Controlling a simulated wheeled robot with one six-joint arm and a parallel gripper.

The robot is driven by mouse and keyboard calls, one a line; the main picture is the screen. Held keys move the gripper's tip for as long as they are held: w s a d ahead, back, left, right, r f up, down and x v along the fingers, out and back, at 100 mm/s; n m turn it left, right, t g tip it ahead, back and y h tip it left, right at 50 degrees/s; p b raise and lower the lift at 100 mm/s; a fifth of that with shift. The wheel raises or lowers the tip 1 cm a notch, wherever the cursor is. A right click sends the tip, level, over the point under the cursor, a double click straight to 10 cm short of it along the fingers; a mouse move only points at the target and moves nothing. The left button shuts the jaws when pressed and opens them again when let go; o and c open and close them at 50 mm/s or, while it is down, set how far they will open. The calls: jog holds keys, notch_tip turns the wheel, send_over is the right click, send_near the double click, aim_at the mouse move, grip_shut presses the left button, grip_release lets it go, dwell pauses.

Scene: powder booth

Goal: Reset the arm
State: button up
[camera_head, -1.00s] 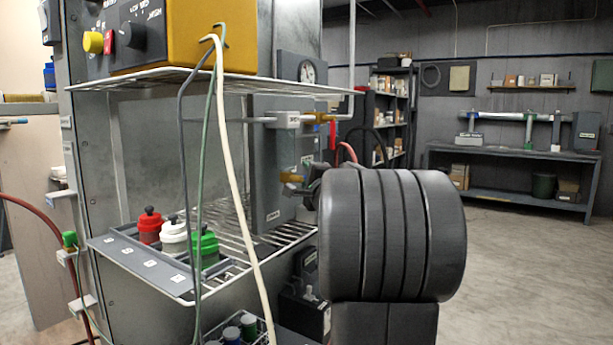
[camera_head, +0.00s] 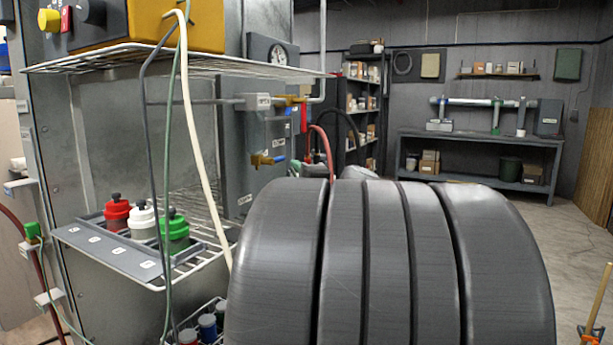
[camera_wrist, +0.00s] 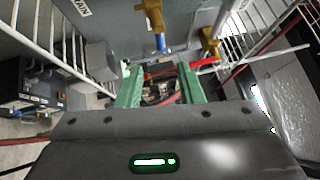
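My gripper (camera_wrist: 160,80) shows in the wrist view with its two green fingers spread apart. I see no object held between them; dark and reddish clutter shows beyond the gap. In the head view my large dark ribbed arm fills the lower middle and hides most of the gripper. A brass valve with a blue part (camera_wrist: 152,18) is just above the fingers in the wrist view. It also shows left of my arm in the head view (camera_head: 265,159). A second brass valve (camera_wrist: 209,42) with a red handle (camera_wrist: 206,62) is to the right of the fingers.
The wire rack (camera_head: 190,262) at left carries a grey tray (camera_head: 108,248) with red (camera_head: 116,214), white (camera_head: 143,222) and green (camera_head: 174,234) pots. Hoses (camera_head: 196,130) hang in front. A workbench (camera_head: 480,145) stands at the back. Open floor lies at right.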

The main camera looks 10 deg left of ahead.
aim_at(281, 160)
jog(key=p+x, duration=0.1)
jog(key=x, duration=1.3)
jog(key=shift+s, duration=0.1)
jog(key=shift+s, duration=0.1)
jog(key=p, duration=0.2)
jog(key=shift+r+p, duration=0.2)
jog(key=shift+p, duration=0.1)
jog(key=m+p, duration=0.1)
jog(key=p, duration=0.2)
jog(key=shift+f+g, duration=0.25)
jog(key=shift+g, duration=0.15)
dwell(0.9)
jog(key=m+h+p, duration=0.1)
jog(key=p, duration=0.4)
jog(key=shift+f+g+p, duration=0.3)
